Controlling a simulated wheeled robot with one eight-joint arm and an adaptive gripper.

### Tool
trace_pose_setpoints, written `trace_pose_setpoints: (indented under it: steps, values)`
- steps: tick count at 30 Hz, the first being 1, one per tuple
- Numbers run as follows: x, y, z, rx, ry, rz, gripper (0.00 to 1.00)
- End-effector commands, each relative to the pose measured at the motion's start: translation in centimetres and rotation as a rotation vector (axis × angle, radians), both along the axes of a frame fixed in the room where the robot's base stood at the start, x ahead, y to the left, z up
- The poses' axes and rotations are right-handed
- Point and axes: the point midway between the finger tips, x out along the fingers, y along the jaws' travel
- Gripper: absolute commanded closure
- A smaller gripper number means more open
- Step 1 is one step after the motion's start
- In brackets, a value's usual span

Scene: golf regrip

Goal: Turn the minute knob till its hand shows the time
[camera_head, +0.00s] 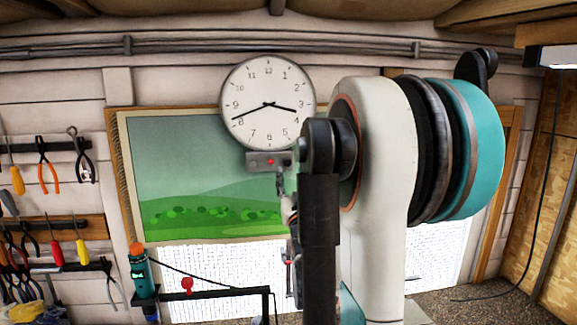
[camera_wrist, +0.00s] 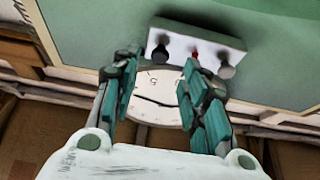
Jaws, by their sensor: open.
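The round wall clock (camera_head: 255,88) has a white face; its long hand points near 8 and its shorter hand between 3 and 4. A pale control box (camera_head: 258,161) with a red spot sits just under it. In the wrist view the picture is upside down, and the box (camera_wrist: 202,42) carries a dark knob (camera_wrist: 160,50), a small red part (camera_wrist: 194,53) and a grey knob (camera_wrist: 226,70). My gripper (camera_wrist: 163,64) is open, its fingers spread on either side of the dark knob in the picture. Contact cannot be told. My arm hides the box's right end in the head view.
A green landscape picture (camera_head: 175,150) hangs behind the clock. Pliers and screwdrivers (camera_head: 50,165) hang on the wall at left. A dark stand (camera_head: 215,293) with a teal bottle (camera_head: 140,272) is at lower left.

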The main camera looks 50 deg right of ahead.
Motion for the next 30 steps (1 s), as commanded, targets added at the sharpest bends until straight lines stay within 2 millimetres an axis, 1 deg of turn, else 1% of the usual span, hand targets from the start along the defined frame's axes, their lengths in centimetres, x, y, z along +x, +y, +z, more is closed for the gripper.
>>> trace_pose_setpoints:
  steps: [1,3,9,13,21,22,23,24,26,27,30]
  values:
    - [0.7,-0.6,0.6,0.000,0.000,0.000,0.59]
    - [1.6,-1.3,1.0,0.000,0.000,0.000,0.59]
    - [3.2,-2.7,1.8,0.001,-0.001,0.000,0.59]
    - [3.7,-3.1,2.0,0.001,-0.001,0.000,0.59]
    - [3.8,-3.1,2.0,0.001,-0.001,0.000,0.59]
    - [3.8,-3.1,2.0,0.001,-0.001,0.000,0.61]
    - [3.8,-3.1,2.0,0.001,-0.001,0.000,0.68]
    - [3.8,-3.1,2.0,0.001,-0.001,0.000,0.77]
    - [3.7,-3.1,2.0,0.001,-0.001,0.000,0.91]
    - [3.7,-3.1,2.0,0.001,-0.001,0.000,1.00]
    - [3.7,-3.1,2.0,0.001,-0.001,0.000,1.00]
